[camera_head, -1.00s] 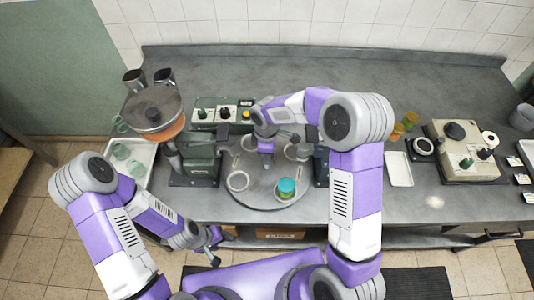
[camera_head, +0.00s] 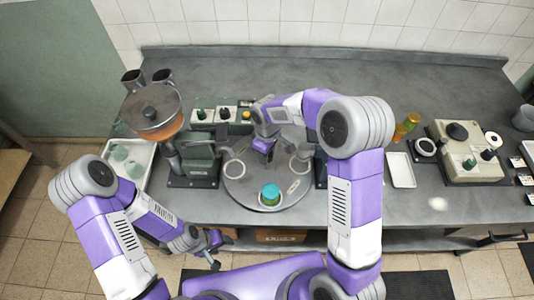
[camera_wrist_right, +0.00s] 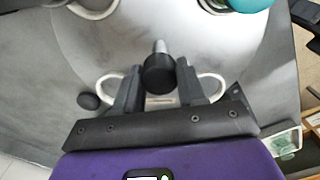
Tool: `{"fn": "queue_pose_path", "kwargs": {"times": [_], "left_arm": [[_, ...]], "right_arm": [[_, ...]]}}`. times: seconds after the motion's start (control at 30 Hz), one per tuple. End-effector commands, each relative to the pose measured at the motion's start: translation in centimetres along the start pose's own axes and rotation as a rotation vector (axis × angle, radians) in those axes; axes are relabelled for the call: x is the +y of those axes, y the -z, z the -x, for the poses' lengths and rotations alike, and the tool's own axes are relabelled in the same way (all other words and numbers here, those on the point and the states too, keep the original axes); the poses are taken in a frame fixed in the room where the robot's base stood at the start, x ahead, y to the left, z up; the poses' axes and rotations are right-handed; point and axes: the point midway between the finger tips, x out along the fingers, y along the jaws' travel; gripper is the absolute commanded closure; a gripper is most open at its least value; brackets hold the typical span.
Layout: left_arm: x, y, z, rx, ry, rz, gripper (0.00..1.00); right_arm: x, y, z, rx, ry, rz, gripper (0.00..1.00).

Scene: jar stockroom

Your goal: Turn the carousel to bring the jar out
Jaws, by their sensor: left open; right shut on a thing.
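The carousel (camera_head: 241,190) is a round grey disc on the counter with white ring seats around its edge. A jar with a teal lid (camera_head: 270,191) stands in the front seat; its lid also shows at the top edge of the right wrist view (camera_wrist_right: 250,4). My right gripper (camera_head: 264,150) reaches over the disc from behind the jar. In the right wrist view its fingers (camera_wrist_right: 158,88) are shut around a black knob (camera_wrist_right: 158,74) on the carousel. My left gripper (camera_head: 213,246) is open and empty, low in front of the counter edge.
Dark green housings (camera_head: 194,168) flank the carousel. A hopper with an orange-brown band (camera_head: 152,110) stands at left above a white tray (camera_head: 145,160). A control box (camera_head: 222,115) is behind. Amber and green jars (camera_head: 405,127), a white tray (camera_head: 401,171) and a beige machine (camera_head: 466,155) are at right.

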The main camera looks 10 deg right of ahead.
Motion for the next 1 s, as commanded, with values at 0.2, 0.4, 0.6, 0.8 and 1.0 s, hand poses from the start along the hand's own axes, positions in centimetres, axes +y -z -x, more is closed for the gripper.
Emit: {"fn": "queue_pose_path", "kwargs": {"times": [0.2,0.4,0.6,0.8,1.0], "left_arm": [[-0.07,0.01,-0.18,0.0,0.0,0.0,0.41],[-0.09,0.01,-0.23,0.0,0.0,0.0,0.41],[-0.09,0.01,-0.23,0.0,0.0,0.0,0.41],[-0.09,0.01,-0.23,0.0,0.0,0.0,0.41],[-0.09,0.01,-0.23,0.0,0.0,0.0,0.41]], "right_arm": [[0.01,0.2,0.12,0.005,-0.003,-0.049,1.0],[0.02,0.2,0.15,0.006,-0.003,-0.071,1.0],[0.03,0.21,0.16,0.006,-0.003,-0.076,1.0],[0.04,0.21,0.18,0.006,-0.003,-0.076,1.0],[0.03,0.17,0.14,0.005,-0.002,-0.076,0.39]]}}
